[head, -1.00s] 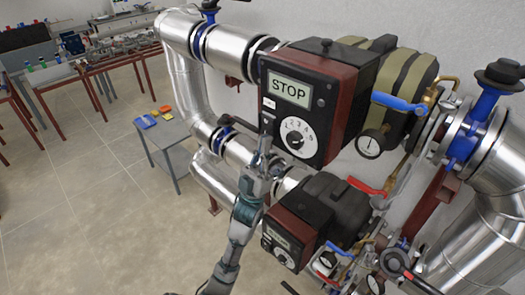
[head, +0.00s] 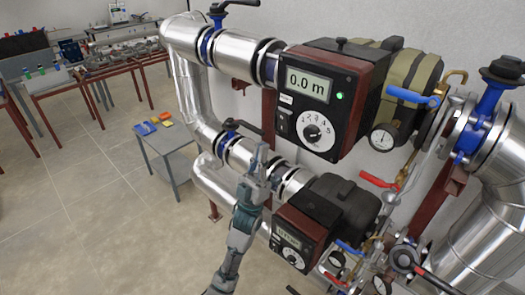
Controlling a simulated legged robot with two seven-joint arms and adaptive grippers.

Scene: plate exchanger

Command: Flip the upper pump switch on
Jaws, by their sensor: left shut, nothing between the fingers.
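The upper pump's control box (head: 318,60) has a black face and dark red sides. Its display (head: 309,86) reads "0.0 m" and a green light (head: 339,96) glows beside it. A white numbered dial (head: 315,132) sits below the display. The small pump switch (head: 283,122) is left of the dial; its exact lever position is too small to tell. My left gripper (head: 260,153) is shut and empty, pointing up, below and left of the switch and apart from it in the picture. My right gripper is not in view.
The lower pump box (head: 293,238) is right of my left arm. Silver pipes (head: 188,85) stand behind and left of the gripper. A blue lever (head: 410,96), a red lever (head: 378,181) and a gauge (head: 383,138) are at the right. Open floor (head: 90,220) lies left.

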